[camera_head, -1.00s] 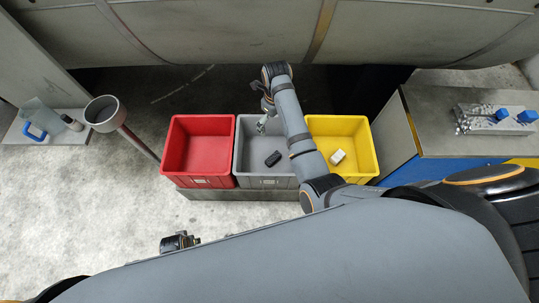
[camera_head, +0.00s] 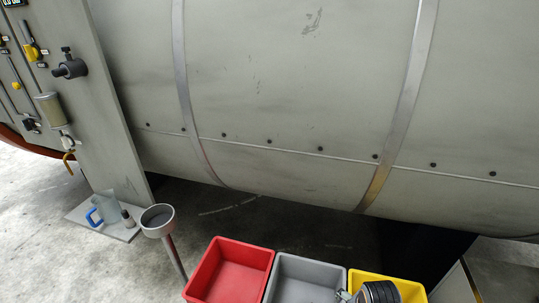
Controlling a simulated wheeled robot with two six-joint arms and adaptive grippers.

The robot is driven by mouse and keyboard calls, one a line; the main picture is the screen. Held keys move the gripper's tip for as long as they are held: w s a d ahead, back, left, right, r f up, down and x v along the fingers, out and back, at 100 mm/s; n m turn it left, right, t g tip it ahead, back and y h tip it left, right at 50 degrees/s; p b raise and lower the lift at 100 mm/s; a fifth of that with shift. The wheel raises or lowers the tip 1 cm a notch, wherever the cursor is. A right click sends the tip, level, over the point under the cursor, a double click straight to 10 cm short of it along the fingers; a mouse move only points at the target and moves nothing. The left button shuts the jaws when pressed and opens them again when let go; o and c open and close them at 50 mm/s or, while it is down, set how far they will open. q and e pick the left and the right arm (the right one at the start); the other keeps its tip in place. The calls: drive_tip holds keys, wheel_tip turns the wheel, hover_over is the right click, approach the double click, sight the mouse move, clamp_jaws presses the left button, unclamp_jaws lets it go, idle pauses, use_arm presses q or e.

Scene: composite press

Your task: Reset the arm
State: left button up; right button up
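Only a small part of my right arm shows, at the bottom edge between the grey bin (camera_head: 308,264) and the yellow bin (camera_head: 405,283). Its dark ribbed wrist is in view, with a bit of the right gripper (camera_head: 345,296) beside it. The fingers are cut off by the frame edge, so I cannot tell whether they are open or shut or hold anything. My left gripper is out of view.
A red bin (camera_head: 240,245) stands left of the grey one. A round cup on a post (camera_head: 158,218) stands farther left, near a low shelf with a blue-handled jug (camera_head: 105,208) and a small bottle (camera_head: 128,219). A large grey cylinder (camera_head: 300,90) fills the background.

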drive_tip(key=s+r+n+t, duration=0.1)
drive_tip(key=s+r+n, duration=0.45)
drive_tip(key=n, duration=0.55)
drive_tip(key=s+d+f+g, duration=0.15)
drive_tip(key=s+f, duration=0.25)
drive_tip(key=f, duration=1.2)
drive_tip(key=s+d+f, duration=0.2)
drive_tip(key=s+f, duration=0.1)
drive_tip(key=f, duration=1.3)
use_arm(q)
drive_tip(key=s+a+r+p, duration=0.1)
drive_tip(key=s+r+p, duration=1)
drive_tip(key=p, duration=1)
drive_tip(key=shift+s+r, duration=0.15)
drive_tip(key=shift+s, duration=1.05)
use_arm(e)
drive_tip(key=s+r, duration=0.9)
drive_tip(key=s, duration=0.5)
drive_tip(key=shift+s+d+r+g, duration=0.3)
drive_tip(key=shift+s+d+g, duration=0.05)
drive_tip(key=shift+s+d, duration=0.05)
